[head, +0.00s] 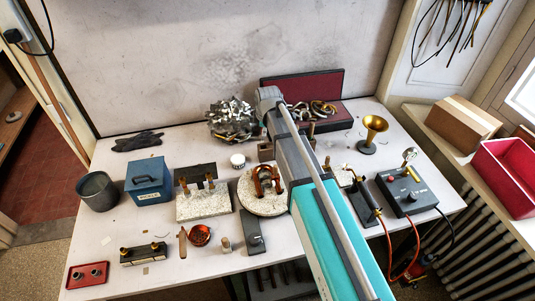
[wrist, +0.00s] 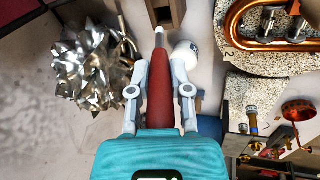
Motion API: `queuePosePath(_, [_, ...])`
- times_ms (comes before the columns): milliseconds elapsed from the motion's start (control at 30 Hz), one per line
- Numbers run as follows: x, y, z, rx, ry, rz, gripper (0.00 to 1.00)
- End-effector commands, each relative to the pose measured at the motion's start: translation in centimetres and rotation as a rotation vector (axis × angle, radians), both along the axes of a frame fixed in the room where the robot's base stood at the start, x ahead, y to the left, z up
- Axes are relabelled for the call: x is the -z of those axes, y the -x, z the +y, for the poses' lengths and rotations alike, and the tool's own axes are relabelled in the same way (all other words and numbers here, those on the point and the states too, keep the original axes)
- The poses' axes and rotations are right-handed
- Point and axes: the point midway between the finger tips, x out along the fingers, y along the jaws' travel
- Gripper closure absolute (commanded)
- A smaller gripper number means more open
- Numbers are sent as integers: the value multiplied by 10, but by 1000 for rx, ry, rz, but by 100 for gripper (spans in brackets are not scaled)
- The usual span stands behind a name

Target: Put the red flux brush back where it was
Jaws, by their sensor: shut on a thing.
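In the wrist view my gripper (wrist: 160,78) is shut on the red flux brush (wrist: 160,100), one finger on each side of its red handle. Its pale narrow end points toward the top of the picture, toward a brown wooden block (wrist: 172,14) with a dark opening. I cannot tell whether the brush end touches the block. In the head view the wooden block (head: 265,152) shows beside my arm. My arm hides the brush and the fingers there.
A pile of shiny metal scrap (wrist: 88,65) lies to the left in the wrist view. A white jar (wrist: 186,53) is close right of the brush. In the head view a granite block (head: 203,204), blue box (head: 148,182) and round stone plate (head: 252,202) stand nearby.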

Motion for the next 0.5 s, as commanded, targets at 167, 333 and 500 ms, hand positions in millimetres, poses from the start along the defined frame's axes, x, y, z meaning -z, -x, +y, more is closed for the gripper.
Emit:
queuePosePath(167, [0,-1,-3,4,0,0,100])
queuePosePath(333, [0,-2,-7,10,0,0,100])
queuePosePath(500, [0,-4,-9,13,2,5,100])
